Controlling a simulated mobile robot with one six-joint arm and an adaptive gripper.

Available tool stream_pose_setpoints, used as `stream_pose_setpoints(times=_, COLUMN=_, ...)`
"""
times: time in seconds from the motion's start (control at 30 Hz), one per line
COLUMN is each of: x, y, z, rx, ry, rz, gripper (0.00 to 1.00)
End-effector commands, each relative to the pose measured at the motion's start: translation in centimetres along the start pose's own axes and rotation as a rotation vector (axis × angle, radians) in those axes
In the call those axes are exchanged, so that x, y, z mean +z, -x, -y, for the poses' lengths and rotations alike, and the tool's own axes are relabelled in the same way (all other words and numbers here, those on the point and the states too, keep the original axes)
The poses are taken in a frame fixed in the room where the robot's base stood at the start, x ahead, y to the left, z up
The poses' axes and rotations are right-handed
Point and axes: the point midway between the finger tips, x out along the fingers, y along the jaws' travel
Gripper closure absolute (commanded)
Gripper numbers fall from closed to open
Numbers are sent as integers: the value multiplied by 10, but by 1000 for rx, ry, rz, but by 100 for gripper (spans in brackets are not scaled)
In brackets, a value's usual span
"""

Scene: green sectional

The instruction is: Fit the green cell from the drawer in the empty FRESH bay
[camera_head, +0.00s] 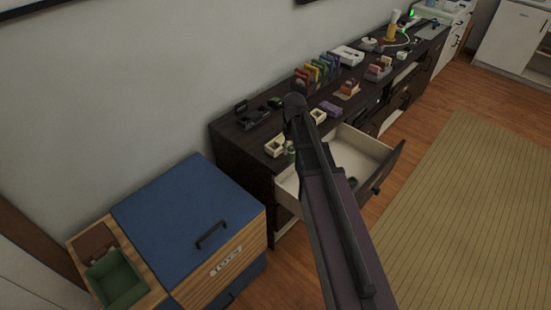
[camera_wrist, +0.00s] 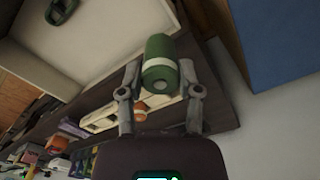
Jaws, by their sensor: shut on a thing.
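The green cell (camera_wrist: 160,65), a cylinder with a pale band, is held between the two fingertips of my gripper (camera_wrist: 160,75) in the wrist view. In the head view the cell (camera_head: 290,153) shows small and dark beside the cabinet's near end, above the drawer's edge. A cream holder (camera_wrist: 102,121) lies behind the gripper in the wrist view, with an orange cell (camera_wrist: 139,110) at it. In the head view two cream holders (camera_head: 275,147) (camera_head: 318,115) stand on the cabinet top. No FRESH label is readable, and my arm hides part of the area.
The drawer (camera_head: 354,155) is open below the cabinet top (camera_head: 237,133). A dark green ring-like object (camera_wrist: 62,11) lies in it. Black items (camera_head: 252,118) and a row of coloured pieces (camera_head: 318,69) stand on top. A blue-lidded toy box (camera_head: 185,215) stands at left.

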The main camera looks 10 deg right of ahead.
Motion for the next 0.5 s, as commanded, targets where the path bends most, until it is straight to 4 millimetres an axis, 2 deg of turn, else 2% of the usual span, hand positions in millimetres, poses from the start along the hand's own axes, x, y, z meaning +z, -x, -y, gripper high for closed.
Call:
stream_pose_setpoints(times=0.03, x=7, y=-13, z=0, rx=0, ry=-7, rz=0, gripper=100)
stream_pose_setpoints(times=0.13, x=13, y=-21, z=-2, rx=0, ry=-18, rz=0, gripper=100)
stream_pose_setpoints(times=0.5, x=18, y=-26, z=-3, rx=0, ry=-32, rz=0, gripper=100)
